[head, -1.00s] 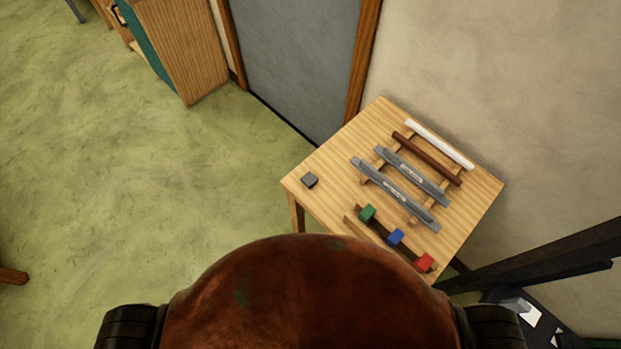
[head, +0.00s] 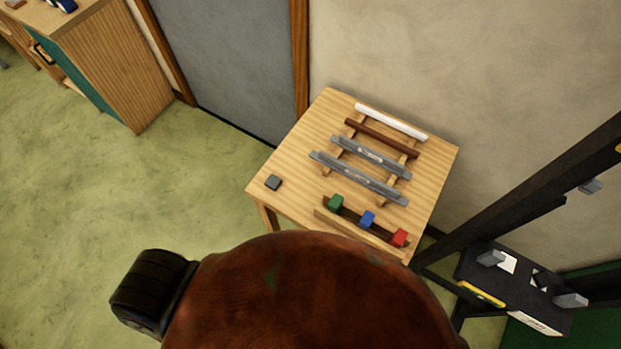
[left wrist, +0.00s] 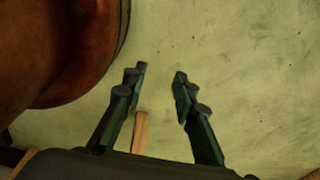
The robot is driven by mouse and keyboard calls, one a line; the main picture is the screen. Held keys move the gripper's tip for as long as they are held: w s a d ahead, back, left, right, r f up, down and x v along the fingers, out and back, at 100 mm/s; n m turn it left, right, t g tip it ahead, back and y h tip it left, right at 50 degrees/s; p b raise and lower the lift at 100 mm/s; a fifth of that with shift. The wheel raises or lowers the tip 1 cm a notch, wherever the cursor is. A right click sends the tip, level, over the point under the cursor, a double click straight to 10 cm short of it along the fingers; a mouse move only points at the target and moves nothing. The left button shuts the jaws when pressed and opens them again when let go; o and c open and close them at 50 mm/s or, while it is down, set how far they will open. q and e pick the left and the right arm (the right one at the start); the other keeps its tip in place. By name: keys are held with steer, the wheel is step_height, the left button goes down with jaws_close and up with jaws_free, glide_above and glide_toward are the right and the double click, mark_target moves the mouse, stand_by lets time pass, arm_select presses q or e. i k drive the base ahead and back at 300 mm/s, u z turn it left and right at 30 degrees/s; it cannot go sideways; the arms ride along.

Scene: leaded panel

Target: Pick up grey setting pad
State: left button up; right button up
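The grey setting pad (head: 273,183) is a small dark grey block lying flat near the left corner of the wooden table (head: 262,200). Nothing touches it. My left gripper (left wrist: 160,75) shows in the left wrist view with its fingers apart and nothing between them. Green floor lies beyond the fingers, and the pad is not in that view. Neither gripper shows in the head view, and my right gripper is not seen at all.
Grey bars (head: 358,178), a brown bar (head: 382,138) and a white bar (head: 391,121) lie on wooden rails. Green (head: 336,202), blue (head: 367,219) and red (head: 398,238) blocks sit in a holder. A black stand (head: 500,215) rises right of the table. Floor is clear on the left.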

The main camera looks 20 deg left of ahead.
mark_target(273, 182)
steer(key=z, duration=0.25)
steer(key=k, duration=1.15)
steer(key=u, duration=1.5)
steer(key=i, duration=0.5)
steer(key=z, duration=0.05)
